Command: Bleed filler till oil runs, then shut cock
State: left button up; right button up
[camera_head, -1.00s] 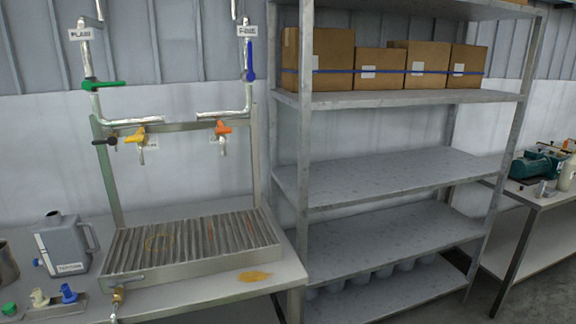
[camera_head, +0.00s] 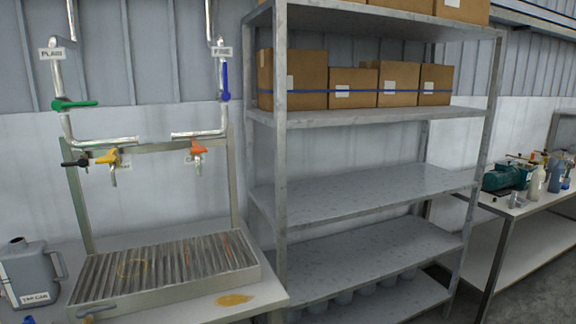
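Two pipes come down the wall at the left, with a label reading "PLAIN" (camera_head: 50,54) and a second label (camera_head: 222,51) too small to read surely. A green-handled valve (camera_head: 74,104) sits on the left pipe with its handle level. A blue-handled valve (camera_head: 225,82) sits on the right pipe with its handle upright. Below, a yellow-handled cock (camera_head: 108,157) and an orange-handled cock (camera_head: 198,149) hang over a ribbed drip tray (camera_head: 165,297). No running oil is visible at either spout. Neither gripper is in view. No filler is identifiable.
A grey can (camera_head: 30,276) stands left of the tray. An oily stain (camera_head: 234,299) marks the bench. A metal shelf rack (camera_head: 355,192) with cardboard boxes (camera_head: 300,79) stands in the middle. At right, a bench (camera_head: 535,205) holds a teal motor (camera_head: 507,178) and bottles (camera_head: 537,182).

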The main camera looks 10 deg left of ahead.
aim_at(71, 164)
jog(key=u, duration=1.05)
jog(key=i+j+u, duration=0.1)
jog(key=i+u, duration=0.25)
jog(key=i, duration=0.15)
jog(key=i+l+u, duration=0.1)
jog(key=i+u, duration=0.25)
jog(key=i, duration=0.2)
jog(key=i+z, duration=0.15)
jog(key=j+z, duration=0.95)
jog(key=k+j+z, duration=0.1)
jog(key=j+z, duration=0.4)
